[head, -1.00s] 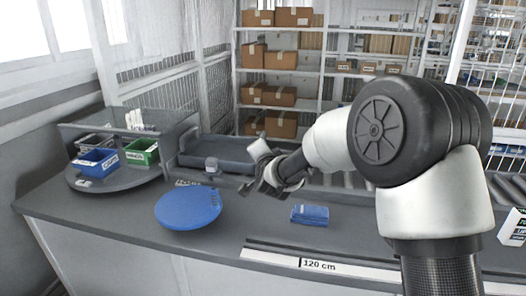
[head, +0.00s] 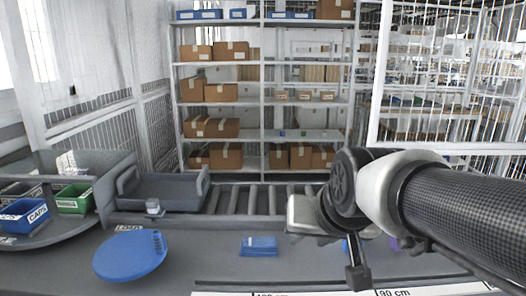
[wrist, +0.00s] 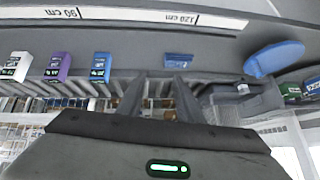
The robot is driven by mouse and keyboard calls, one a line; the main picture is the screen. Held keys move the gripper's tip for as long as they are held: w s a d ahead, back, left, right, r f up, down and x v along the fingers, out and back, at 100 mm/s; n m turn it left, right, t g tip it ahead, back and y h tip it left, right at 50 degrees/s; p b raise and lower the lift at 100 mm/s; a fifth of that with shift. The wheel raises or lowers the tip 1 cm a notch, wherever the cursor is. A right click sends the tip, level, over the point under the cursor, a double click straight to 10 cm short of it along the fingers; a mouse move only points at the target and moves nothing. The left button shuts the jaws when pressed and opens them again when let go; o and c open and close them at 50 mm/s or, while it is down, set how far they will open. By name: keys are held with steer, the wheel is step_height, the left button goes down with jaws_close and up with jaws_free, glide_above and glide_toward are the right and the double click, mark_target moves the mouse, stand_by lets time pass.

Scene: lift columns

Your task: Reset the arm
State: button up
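My arm enters the head view from the right and reaches over the counter (head: 200,270). In that view my gripper is mostly hidden behind my own arm links. In the wrist view, which sees the scene upside down, my gripper (wrist: 162,80) shows two dark fingers set apart with nothing between them. It is open and empty, and it appears clear of the objects on the counter.
Bins (head: 75,198) stand at left. The wrist view shows a purple box (wrist: 58,67), a blue box (wrist: 100,67) and a white box (wrist: 17,66). Rollers (head: 245,199) run behind.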

steer(key=s+d+f+g+h, duration=0.1)
steer(key=s+d+f, duration=0.15)
steer(key=s, duration=0.35)
steer(key=s+d+f+g, duration=0.1)
steer(key=s+d, duration=0.2)
steer(key=s, duration=0.3)
step_height(320, 180, up, 20)
steer(key=p, duration=1.9)
steer(key=shift+w+n, duration=0.2)
steer(key=shift+n, duration=0.1)
